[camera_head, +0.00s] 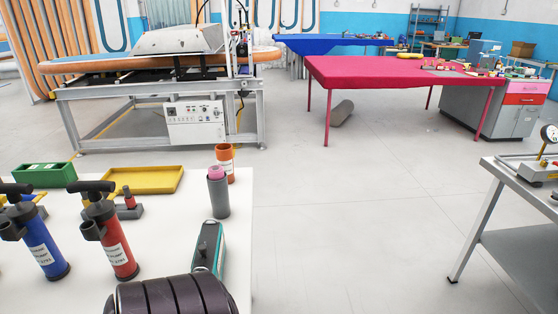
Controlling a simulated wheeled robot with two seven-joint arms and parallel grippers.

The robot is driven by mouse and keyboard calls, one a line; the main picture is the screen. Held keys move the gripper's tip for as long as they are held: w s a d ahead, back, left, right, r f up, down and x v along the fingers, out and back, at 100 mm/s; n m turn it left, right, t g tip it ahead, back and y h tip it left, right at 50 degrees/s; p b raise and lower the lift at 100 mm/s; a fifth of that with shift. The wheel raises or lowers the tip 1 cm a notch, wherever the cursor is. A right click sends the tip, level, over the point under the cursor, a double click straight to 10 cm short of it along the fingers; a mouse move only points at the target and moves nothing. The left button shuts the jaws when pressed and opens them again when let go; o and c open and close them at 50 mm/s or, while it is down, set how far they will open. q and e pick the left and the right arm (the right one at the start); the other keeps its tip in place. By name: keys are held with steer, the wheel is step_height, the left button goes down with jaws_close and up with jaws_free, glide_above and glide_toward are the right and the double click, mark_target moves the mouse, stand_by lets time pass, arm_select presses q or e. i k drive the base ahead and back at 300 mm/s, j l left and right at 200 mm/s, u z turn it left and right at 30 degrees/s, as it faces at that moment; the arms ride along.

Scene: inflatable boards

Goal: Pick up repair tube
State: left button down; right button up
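Two upright tubes stand near the right edge of the white table (180,211). One is an orange tube (226,165) with a pale label. The other is a grey tube (217,197) with a pink top, just in front of the orange one and partly overlapping it in view. I cannot tell from their looks which is the repair tube. Neither of my grippers shows in the head view, and nothing is seen touching the tubes.
A blue pump (42,246), a red pump (115,247), a yellow tray (143,180), a green box (44,175), a teal-and-grey device (209,248) and a dark ribbed roll (172,298) crowd the white table. Open floor lies right, before a metal bench (520,235).

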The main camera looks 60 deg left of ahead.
mark_target(224, 151)
steer(key=i+l+u, duration=0.2)
steer(key=i, duration=0.2)
steer(key=i+l+u, duration=0.2)
steer(key=i, duration=0.25)
steer(key=i+u, duration=0.2)
steer(key=u, duration=0.2)
steer(key=i+u, duration=0.15)
steer(key=u, duration=0.3)
steer(key=i+u, duration=0.2)
steer(key=u, duration=0.2)
steer(key=i+l+u, duration=0.15)
steer(key=u, duration=0.25)
